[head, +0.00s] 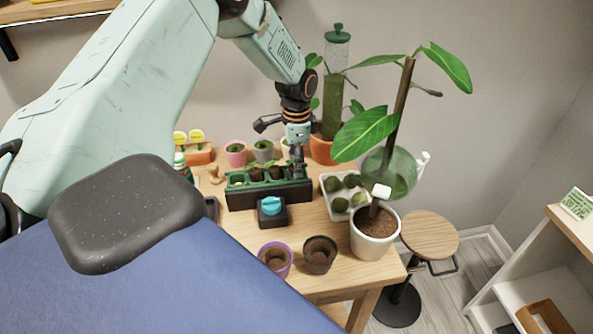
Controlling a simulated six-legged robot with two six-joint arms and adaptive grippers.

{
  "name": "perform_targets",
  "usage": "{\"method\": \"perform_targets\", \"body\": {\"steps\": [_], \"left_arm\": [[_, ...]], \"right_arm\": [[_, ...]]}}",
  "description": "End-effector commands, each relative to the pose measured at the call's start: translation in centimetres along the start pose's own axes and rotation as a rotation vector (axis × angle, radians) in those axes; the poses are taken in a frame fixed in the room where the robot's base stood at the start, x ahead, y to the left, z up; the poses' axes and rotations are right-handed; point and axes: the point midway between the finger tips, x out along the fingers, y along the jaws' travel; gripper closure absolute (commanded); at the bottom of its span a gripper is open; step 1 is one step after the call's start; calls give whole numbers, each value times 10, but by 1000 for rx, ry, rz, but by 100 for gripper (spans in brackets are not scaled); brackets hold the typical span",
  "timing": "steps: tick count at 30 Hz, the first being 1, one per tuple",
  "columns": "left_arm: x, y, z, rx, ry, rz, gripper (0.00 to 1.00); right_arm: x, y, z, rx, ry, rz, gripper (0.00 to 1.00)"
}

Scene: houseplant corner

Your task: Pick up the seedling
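My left gripper (298,160) points down over the right end of a dark planter tray (240,201) on the wooden table. The tray has a green insert with dark soil cells and some small green parts. I cannot make out a single seedling clearly; the gripper hides part of the tray's right end. The fingers are small and seen nearly edge-on, so I cannot tell whether they are open or hold anything. My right gripper is not in view.
A black box with a turquoise piece (271,206) stands before the tray. A purple pot (275,257) and a dark pot (319,253) are at the front. Right are a white tray of green balls (343,192) and a tall plant's white pot (374,243). A stool (428,236) stands beyond.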

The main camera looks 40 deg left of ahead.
Motion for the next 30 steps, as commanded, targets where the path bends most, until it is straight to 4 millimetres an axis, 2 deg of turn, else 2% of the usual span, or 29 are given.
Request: {"method": "perform_targets", "body": {"steps": [1, 8, 22, 26, 30], "left_arm": [[0, 0, 0, 0, 0, 0, 64], [0, 0, 0, 0, 0, 0, 83], [-1, 0, 0, 0, 0, 1, 85], [-12, 0, 0, -1, 3, -1, 85], [-38, -1, -1, 0, 5, -3, 85]], "right_arm": [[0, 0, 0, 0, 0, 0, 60], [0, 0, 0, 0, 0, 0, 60], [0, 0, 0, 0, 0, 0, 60], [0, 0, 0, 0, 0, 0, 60], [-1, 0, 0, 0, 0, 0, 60]]}}
